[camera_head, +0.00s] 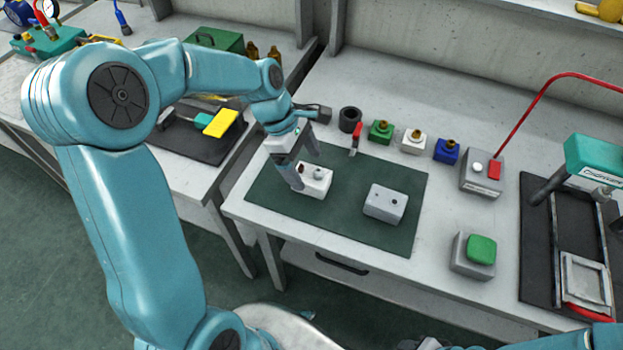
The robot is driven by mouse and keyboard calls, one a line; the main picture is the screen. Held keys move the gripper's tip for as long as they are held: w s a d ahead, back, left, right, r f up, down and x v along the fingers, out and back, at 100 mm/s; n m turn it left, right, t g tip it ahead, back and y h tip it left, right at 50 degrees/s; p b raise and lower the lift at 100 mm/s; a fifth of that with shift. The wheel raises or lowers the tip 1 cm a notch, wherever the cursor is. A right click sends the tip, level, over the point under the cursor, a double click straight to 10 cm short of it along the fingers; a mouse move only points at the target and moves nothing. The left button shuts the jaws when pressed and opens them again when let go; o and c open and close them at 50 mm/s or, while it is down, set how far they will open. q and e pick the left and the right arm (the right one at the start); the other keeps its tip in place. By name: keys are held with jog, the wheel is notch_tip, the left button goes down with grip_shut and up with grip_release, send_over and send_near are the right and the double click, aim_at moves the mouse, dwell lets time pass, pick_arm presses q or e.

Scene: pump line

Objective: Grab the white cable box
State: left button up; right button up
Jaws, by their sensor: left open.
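A white box (317,182) with a small knob and a dark red spot on top sits on the dark green mat (345,232), at its left part. My left gripper (302,170) is open and points down at this box. One finger is in front of the box's left end and hides part of it; I cannot tell whether it touches. A smaller white block with a brass fitting (413,142) stands behind the mat, between a green block (381,132) and a blue block (446,151). My right gripper is not in view.
A grey box with two holes (385,204) sits on the mat to the right. A black ring (350,119) and a red-handled tool (356,138) are behind the mat. A green-button box (474,256) and a teal press (594,162) stand at the right.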

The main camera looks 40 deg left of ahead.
aim_at(309, 174)
pick_arm(q)
jog(key=x, duration=0.4)
jog(key=shift+d+f, duration=0.15)
jog(key=shift+f, duration=0.25)
jog(key=c, duration=1.1)
jog(key=shift+o, duration=0.2)
